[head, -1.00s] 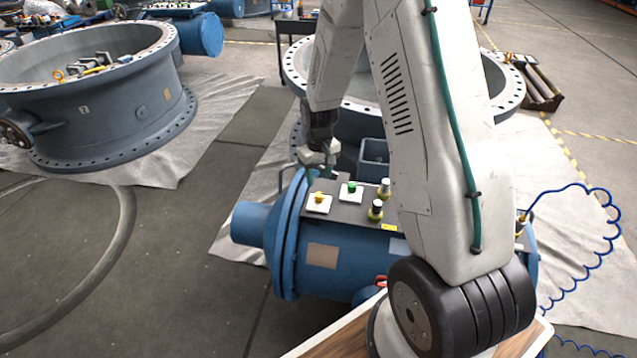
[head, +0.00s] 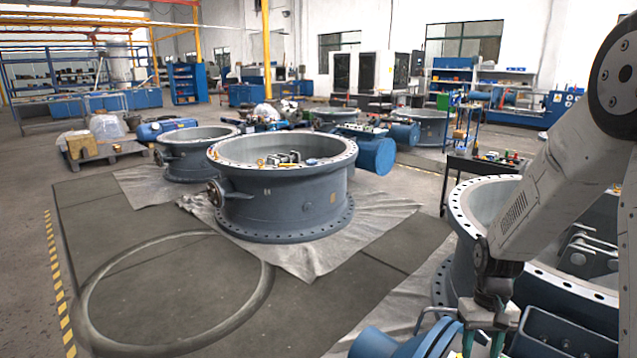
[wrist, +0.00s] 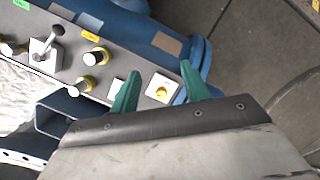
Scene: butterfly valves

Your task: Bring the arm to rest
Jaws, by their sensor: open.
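My gripper (head: 484,340) hangs at the lower right of the head view, its green fingers partly cut off by the bottom edge. In the wrist view my gripper (wrist: 160,85) is open, with its two green fingers apart and nothing held between them. Beyond the fingers is a grey control panel (wrist: 68,70) on a blue cylinder (wrist: 135,25). A yellow button on a white plate (wrist: 162,88) shows between the fingertips. I cannot tell how far the fingers are above it. The blue cylinder shows only in part in the head view (head: 400,343).
A large grey valve ring (head: 285,200) stands on a sheet left of my arm. Another ring (head: 462,215) is close behind my gripper. A tool cart (head: 480,165) stands behind that. Grey floor (head: 130,235) at the left is open, apart from a ring marking.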

